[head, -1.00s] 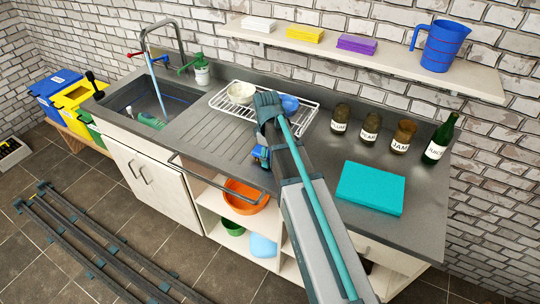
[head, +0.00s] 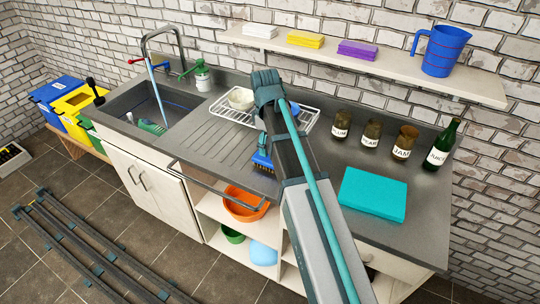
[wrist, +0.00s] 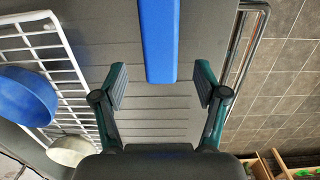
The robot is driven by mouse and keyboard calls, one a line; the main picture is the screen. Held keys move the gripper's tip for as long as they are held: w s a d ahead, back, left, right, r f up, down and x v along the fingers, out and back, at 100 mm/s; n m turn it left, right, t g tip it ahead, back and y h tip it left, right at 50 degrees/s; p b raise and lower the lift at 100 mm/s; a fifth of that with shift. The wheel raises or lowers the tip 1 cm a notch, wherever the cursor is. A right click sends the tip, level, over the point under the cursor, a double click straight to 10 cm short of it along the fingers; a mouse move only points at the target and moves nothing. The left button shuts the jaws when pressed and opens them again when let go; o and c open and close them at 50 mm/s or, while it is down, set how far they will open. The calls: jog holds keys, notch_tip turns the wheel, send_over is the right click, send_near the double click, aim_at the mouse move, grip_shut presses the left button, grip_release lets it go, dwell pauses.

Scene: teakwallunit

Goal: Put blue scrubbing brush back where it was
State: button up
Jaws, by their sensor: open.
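The blue scrubbing brush (head: 262,160) lies on the grey counter, partly hidden behind my arm in the head view. In the wrist view, a long blue bar (wrist: 158,40), which looks like its handle, comes in from the top edge. My gripper (wrist: 160,84) is open, with one finger on each side of the bar's near end line and a gap on both sides. It holds nothing.
A white wire rack (head: 228,104) with a cream bowl (head: 241,98) and a blue bowl stands behind. The sink (head: 130,103) is at left. Jars (head: 372,131), a green bottle (head: 440,143) and a teal box (head: 372,194) stand at right. A metal rail (head: 215,182) runs along the front edge.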

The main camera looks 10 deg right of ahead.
aim_at(269, 159)
jog(key=shift+a+r, duration=0.1)
jog(key=shift+r, duration=1.9)
